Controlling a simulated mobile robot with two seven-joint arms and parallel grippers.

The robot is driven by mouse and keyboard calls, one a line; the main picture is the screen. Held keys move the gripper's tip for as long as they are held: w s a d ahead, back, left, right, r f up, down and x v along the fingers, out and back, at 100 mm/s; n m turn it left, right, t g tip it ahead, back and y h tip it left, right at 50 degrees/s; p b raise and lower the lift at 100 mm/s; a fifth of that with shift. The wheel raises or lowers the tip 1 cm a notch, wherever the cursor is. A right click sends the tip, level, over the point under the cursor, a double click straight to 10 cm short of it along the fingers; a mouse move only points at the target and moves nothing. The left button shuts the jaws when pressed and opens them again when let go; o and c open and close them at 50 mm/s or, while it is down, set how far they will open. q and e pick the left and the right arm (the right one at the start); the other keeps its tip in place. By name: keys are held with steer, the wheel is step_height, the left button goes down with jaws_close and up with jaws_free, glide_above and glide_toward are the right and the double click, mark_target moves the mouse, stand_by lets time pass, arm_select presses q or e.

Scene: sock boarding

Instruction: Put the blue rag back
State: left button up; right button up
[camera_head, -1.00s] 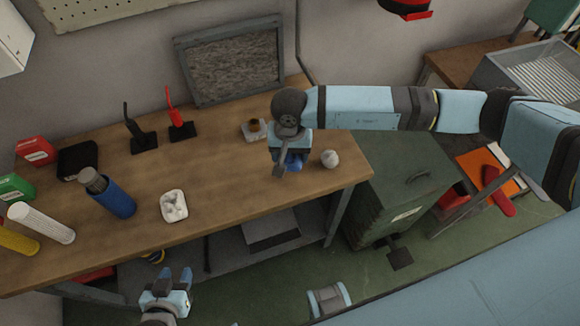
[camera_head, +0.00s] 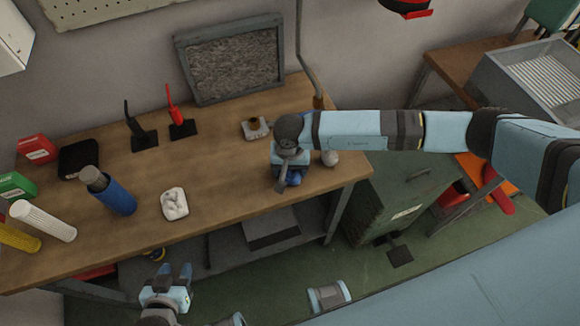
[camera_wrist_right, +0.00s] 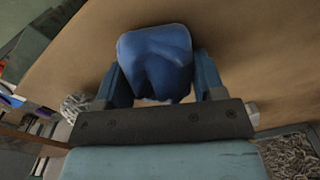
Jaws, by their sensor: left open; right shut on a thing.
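The blue rag (camera_wrist_right: 157,62) is a crumpled blue bundle between the two fingers of my right gripper (camera_wrist_right: 163,85) in the right wrist view. In the head view my right gripper (camera_head: 287,178) is over the right part of the wooden workbench, and only a bit of the blue rag (camera_head: 294,179) shows beside it. I cannot tell whether the rag touches the bench top. My left gripper (camera_head: 173,275) is open and empty, in front of the bench's front edge.
A green bin (camera_head: 395,200) stands right of the bench. The bench's middle is clear.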

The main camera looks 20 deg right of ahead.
steer(key=o, duration=0.9)
